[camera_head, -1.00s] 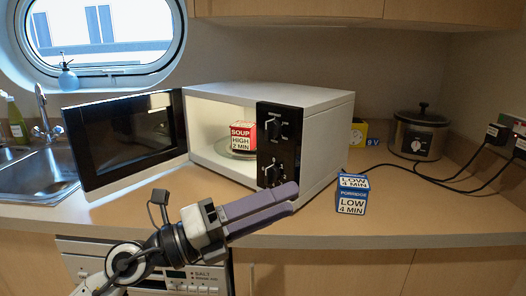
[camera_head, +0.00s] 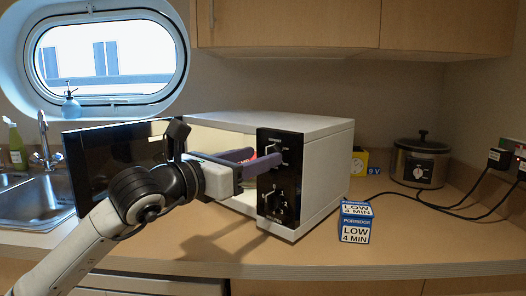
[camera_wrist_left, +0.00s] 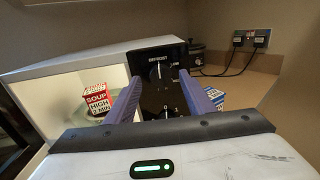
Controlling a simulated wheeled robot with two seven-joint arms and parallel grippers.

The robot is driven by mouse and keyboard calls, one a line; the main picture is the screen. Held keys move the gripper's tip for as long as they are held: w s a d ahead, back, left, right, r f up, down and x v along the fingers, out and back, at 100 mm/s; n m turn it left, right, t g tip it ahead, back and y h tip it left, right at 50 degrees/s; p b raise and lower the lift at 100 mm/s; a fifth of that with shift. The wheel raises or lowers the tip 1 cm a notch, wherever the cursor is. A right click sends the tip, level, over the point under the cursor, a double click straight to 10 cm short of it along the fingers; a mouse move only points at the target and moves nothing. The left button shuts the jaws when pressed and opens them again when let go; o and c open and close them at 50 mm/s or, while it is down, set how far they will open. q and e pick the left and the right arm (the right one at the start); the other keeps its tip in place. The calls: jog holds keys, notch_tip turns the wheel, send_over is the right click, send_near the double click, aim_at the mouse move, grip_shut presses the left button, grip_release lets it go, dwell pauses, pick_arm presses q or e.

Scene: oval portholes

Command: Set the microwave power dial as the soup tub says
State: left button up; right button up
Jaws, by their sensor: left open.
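The microwave (camera_head: 325,165) stands on the counter with its door (camera_head: 110,160) swung open to the left. Its black panel has an upper dial (camera_head: 273,147) and a lower dial (camera_head: 272,199). In the left wrist view, the upper dial (camera_wrist_left: 157,72) has DEFROST above it and what looks like LOW at its right; its knob stands about vertical. My left gripper (camera_head: 266,157) is open in front of the panel, its fingertips on either side of the upper dial; contact cannot be told. The red-and-white soup tub (camera_wrist_left: 96,101) reads SOUP HIGH 2 MIN inside the microwave.
A blue-and-white porridge box (camera_head: 356,222) reading LOW 4 MIN stands right of the microwave. A yellow 9 V box (camera_head: 360,160) and a slow cooker (camera_head: 418,163) with cables are behind. The sink (camera_head: 40,200) is at the left. The front counter is clear.

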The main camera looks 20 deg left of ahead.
pick_arm(q)
jog(key=x, duration=0.2)
jog(key=shift+w+d, duration=0.1)
jog(key=shift+w, duration=0.1)
jog(key=c, duration=1)
